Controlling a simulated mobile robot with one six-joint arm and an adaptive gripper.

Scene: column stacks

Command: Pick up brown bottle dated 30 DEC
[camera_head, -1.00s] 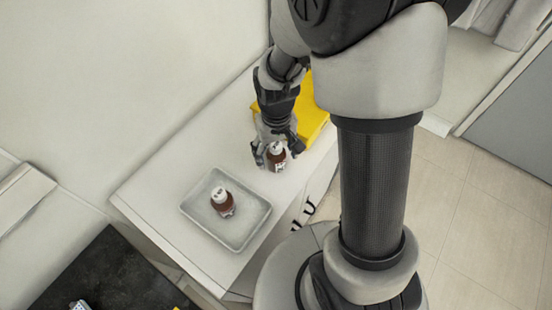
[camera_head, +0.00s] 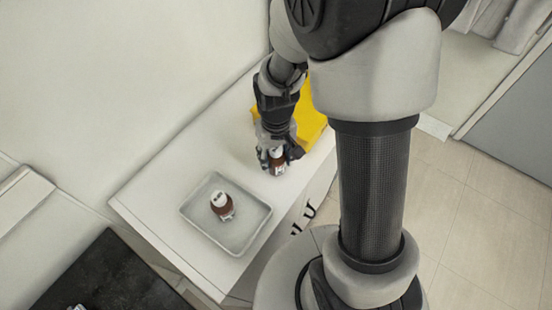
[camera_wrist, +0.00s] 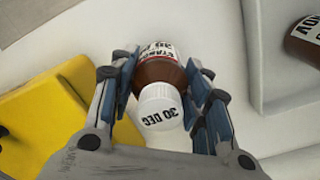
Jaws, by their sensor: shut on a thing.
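A brown bottle (camera_wrist: 163,74) with a white cap reading "30 DEC" is between the fingers of my gripper (camera_wrist: 168,95) in the wrist view. Its label is partly hidden by the fingers. In the head view my gripper (camera_head: 278,158) is shut on this bottle (camera_head: 278,170) above or on the white table; I cannot tell whether the base touches the table.
A yellow object (camera_head: 312,122) lies on the table (camera_head: 160,185) behind my gripper, and close by at the left of the wrist view (camera_wrist: 50,115). The tray's wall is to the right in the wrist view. A dark surface (camera_head: 105,275) is at the lower left.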

